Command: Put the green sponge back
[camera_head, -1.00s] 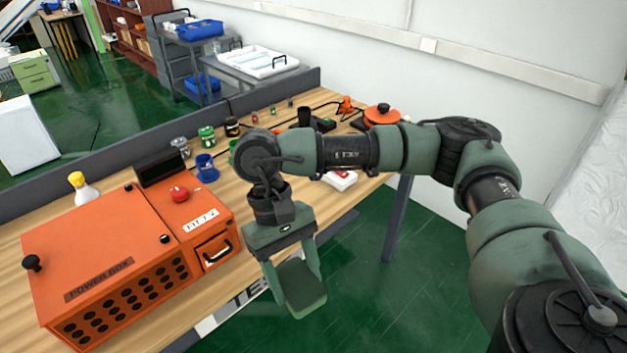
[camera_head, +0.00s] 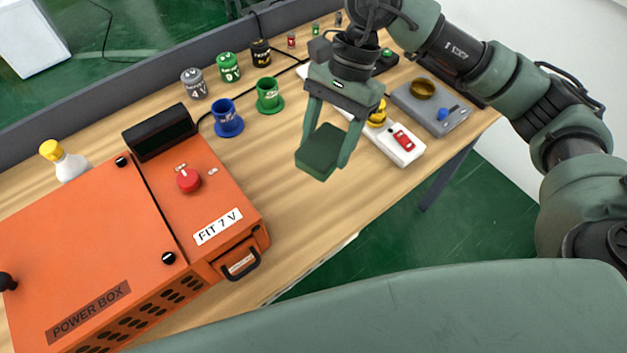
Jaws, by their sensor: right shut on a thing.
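The green sponge (camera_head: 318,153) is a dark green block held between the fingers of my right gripper (camera_head: 328,140). The gripper is shut on it and points down, above the wooden table (camera_head: 290,205). The sponge hangs right of the orange power box and in front of the green cup. Whether it touches the table is hard to tell, but it looks raised. My left gripper is not in view; a large green-grey shape of my own body fills the bottom.
The orange power box (camera_head: 90,270) fills the table's left. A white switch box (camera_head: 400,143) and a grey device (camera_head: 430,108) lie right. Table between is clear.

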